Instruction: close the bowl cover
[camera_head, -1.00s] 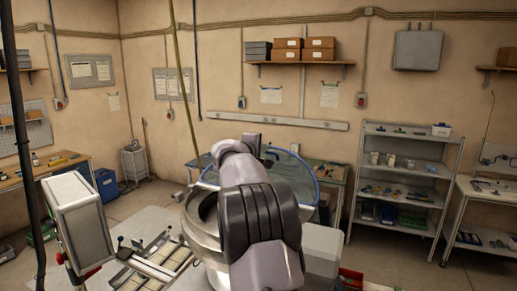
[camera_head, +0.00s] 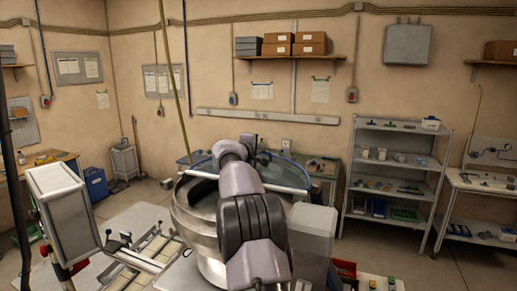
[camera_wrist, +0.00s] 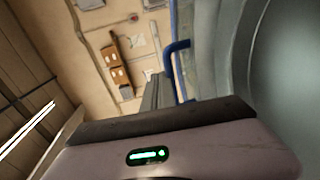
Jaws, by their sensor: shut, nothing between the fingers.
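The large steel bowl (camera_head: 190,222) stands at the centre of the head view, partly hidden by my arm. Its cover (camera_head: 306,168), see-through with a blue rim, is raised at the bowl's far side. The blue rim also shows in the wrist view (camera_wrist: 174,48). My gripper (camera_head: 248,143) is beyond the bowl's near edge, by the raised cover, mostly hidden behind my arm in the head view. In the wrist view its grey fingers (camera_wrist: 157,92) are shut and empty, close to the blue rim. I cannot tell whether they touch it.
A grey box-like unit (camera_head: 68,208) stands left of the bowl, with a tray mechanism (camera_head: 145,250) between. A workbench (camera_head: 325,165) is behind, a metal shelf rack (camera_head: 390,170) at right. A thin hanging cable (camera_head: 172,90) passes near the bowl.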

